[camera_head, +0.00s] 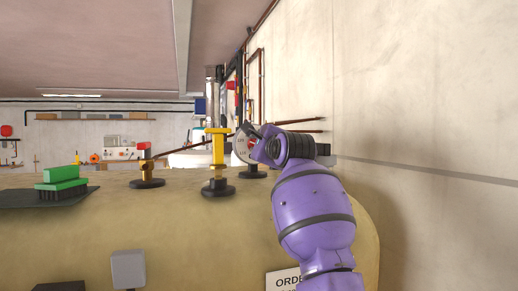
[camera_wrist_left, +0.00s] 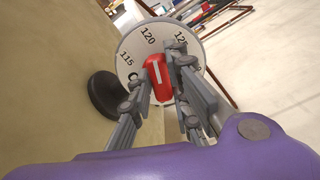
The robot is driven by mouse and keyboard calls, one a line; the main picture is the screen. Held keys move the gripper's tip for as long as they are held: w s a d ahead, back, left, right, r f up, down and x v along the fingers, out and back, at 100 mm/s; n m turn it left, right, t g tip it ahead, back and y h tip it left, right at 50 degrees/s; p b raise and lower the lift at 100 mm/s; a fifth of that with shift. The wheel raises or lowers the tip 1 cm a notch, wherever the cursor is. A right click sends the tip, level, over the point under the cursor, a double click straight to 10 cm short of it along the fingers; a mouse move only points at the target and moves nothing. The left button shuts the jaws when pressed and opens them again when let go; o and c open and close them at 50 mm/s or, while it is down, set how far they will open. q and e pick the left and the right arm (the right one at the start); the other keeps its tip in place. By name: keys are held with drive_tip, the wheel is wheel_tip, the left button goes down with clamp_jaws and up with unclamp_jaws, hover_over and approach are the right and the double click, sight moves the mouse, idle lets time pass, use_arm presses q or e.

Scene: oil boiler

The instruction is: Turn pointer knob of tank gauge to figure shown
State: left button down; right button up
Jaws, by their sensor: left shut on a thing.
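The tank gauge (camera_wrist_left: 133,52) is a pale round dial on a dark base, with 115, 120 and a partly hidden third number readable in the left wrist view. Its red pointer knob (camera_wrist_left: 160,78) has a white line that points roughly toward 120. My left gripper (camera_wrist_left: 158,70) is shut on the knob, one finger on each side. In the head view the gripper (camera_head: 262,146) is at the gauge (camera_head: 241,151), covering much of it. My right gripper is not in view.
A yellow valve fitting (camera_head: 218,150) and a smaller brass fitting with a red top (camera_head: 147,162) stand on the tank top (camera_head: 190,225) left of the gauge. A green brush (camera_head: 62,179) lies on a dark mat at far left. A wall (camera_head: 425,110) is close on the right.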

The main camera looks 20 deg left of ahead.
use_arm(q)
drive_tip(key=shift+f+n, duration=0.2)
drive_tip(key=shift+n, duration=0.4)
drive_tip(key=c, duration=1.6)
unclamp_jaws()
drive_tip(key=shift+r, duration=0.15)
drive_tip(key=shift+c, duration=0.2)
drive_tip(key=shift+s+d, duration=0.15)
drive_tip(key=shift+s, duration=0.05)
drive_tip(key=v, duration=1.1)
drive_tip(key=shift+s+d, duration=0.2)
drive_tip(key=shift+s, duration=0.05)
